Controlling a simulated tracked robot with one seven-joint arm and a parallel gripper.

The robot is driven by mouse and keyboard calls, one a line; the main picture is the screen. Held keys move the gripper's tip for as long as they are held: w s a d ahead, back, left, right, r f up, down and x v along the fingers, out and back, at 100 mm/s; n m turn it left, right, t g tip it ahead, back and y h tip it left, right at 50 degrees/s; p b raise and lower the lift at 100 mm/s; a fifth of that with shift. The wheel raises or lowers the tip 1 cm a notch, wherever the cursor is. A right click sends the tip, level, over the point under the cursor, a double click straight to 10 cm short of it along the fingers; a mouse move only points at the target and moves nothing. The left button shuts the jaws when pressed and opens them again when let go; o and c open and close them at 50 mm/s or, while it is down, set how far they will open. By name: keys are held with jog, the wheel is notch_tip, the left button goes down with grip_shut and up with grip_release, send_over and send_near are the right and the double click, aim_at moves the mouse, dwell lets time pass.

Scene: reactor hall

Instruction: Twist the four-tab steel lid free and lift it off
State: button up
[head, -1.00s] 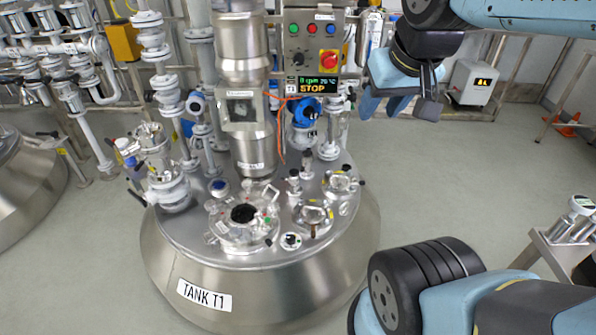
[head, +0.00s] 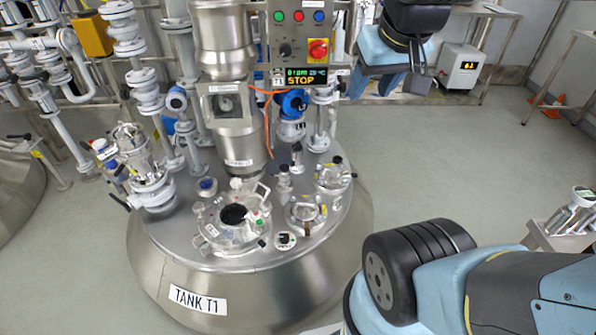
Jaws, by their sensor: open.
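The steel tank T1 (head: 262,283) stands at the centre with several fittings on its flat top. A round steel hatch (head: 228,238) with a dark centre and a wire handle sits at the front of the top. A smaller round steel fitting with a clear or shiny centre (head: 305,213) lies to its right, and another (head: 333,177) sits behind that. I cannot tell which of these is the four-tab lid; its tabs are too small to make out. My gripper (head: 402,92) is open and empty, up at the right of the control panel, well apart from the tank top.
A control panel (head: 305,45) with a red knob and a display reading STOP stands behind the tank. A thick steel column (head: 228,115) and pipes rise from the tank's back. The floor between is clear.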

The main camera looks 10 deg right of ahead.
jog(key=w+a+f+n+g, duration=0.1)
jog(key=w+f, duration=0.1)
jog(key=w, duration=0.6)
jog(key=n+g, duration=0.3)
jog(key=n, duration=0.1)
send_over(313, 205)
jog(key=s+a, duration=0.4)
notch_tip(313, 205, down, 16)
jog(key=w+a+f+n+g+h, duration=0.1)
jog(key=w+f, duration=0.2)
jog(key=f, duration=0.5)
jog(key=w+f+n+g+h, duration=0.1)
jog(key=w+f+n, duration=0.15)
jog(key=f, duration=0.65)
jog(key=d+f+n, duration=0.1)
jog(key=f, duration=1)
jog(key=s+d+f+n+h, duration=0.1)
jog(key=d+f, duration=0.1)
jog(key=f, duration=0.9)
jog(key=d+f+n+g+h, duration=0.1)
jog(key=d+f, duration=0.1)
jog(key=f, duration=0.9)
jog(key=shift+s, duration=0.15)
jog(key=shift+c, duration=0.4)
grip_shut()
